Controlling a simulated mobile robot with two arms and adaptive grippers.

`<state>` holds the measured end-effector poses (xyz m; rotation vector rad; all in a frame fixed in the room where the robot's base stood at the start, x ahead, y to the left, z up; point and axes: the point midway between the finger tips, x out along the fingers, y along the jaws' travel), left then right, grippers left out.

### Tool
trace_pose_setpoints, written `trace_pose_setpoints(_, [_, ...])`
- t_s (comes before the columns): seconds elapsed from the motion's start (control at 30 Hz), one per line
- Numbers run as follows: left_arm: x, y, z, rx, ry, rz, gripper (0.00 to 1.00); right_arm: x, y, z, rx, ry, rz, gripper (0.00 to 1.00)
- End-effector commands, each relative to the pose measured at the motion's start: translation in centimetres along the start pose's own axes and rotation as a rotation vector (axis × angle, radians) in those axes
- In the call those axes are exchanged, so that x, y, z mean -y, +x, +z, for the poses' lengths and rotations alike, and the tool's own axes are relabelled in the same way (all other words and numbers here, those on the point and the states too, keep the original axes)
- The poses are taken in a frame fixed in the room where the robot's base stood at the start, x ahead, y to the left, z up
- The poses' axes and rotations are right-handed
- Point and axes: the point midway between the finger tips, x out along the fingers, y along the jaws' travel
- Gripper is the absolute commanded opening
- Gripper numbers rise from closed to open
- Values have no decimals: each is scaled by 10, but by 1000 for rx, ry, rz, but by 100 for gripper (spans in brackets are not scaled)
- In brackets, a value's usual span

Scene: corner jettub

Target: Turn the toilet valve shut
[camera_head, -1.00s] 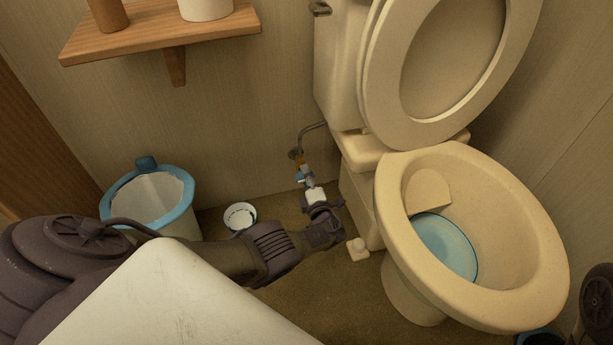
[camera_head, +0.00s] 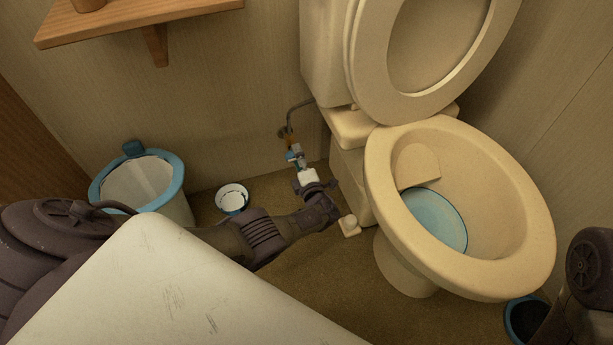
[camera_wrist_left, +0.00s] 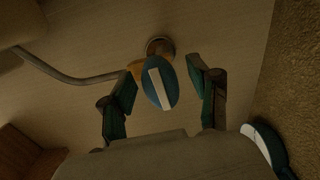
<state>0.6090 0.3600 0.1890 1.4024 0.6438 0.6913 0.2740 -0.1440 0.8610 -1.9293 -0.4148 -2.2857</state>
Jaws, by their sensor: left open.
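The toilet valve has a blue oval handle with a pale bar across it, seen in the left wrist view (camera_wrist_left: 160,84) on a brass body at the wall. In the head view the valve (camera_head: 292,155) is small, low on the wall left of the toilet (camera_head: 455,215). My left gripper (camera_head: 300,163) reaches it from the front. In the left wrist view its two fingers (camera_wrist_left: 165,88) are open, one on each side of the handle, with visible gaps. Whether a finger touches the handle is not clear. My right arm shows only partly at the right edge; its gripper is not in view.
A curved supply pipe (camera_wrist_left: 65,73) runs from the valve to the toilet. A blue-rimmed bin (camera_head: 150,187) and a small white bowl (camera_head: 232,198) stand on the floor at left. A wooden shelf (camera_head: 130,22) is above. A small pale block (camera_head: 349,226) lies beside the toilet base.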

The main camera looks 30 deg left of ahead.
Motion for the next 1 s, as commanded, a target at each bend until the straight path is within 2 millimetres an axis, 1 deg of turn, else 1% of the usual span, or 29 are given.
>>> trace_pose_setpoints(0.17, [0,-18,-2,-1,-3,-2,61,0,0,0,1,0,-1,40])
trace_pose_setpoints(0.4, [0,-67,-1,0,-2,-4,61,0,0,0,2,0,-1,40])
trace_pose_setpoints(0.5, [0,-85,-1,0,-1,-4,61,0,0,0,2,0,-1,40])
trace_pose_setpoints(0.6, [-1,-97,-1,0,-1,-3,61,0,0,0,2,0,-1,40])
trace_pose_setpoints(0.77, [-1,-106,-1,-1,0,-1,61,0,0,0,2,0,-1,40])
trace_pose_setpoints(1.0, [-1,-108,-1,-1,0,-1,61,0,0,0,2,0,-1,40])
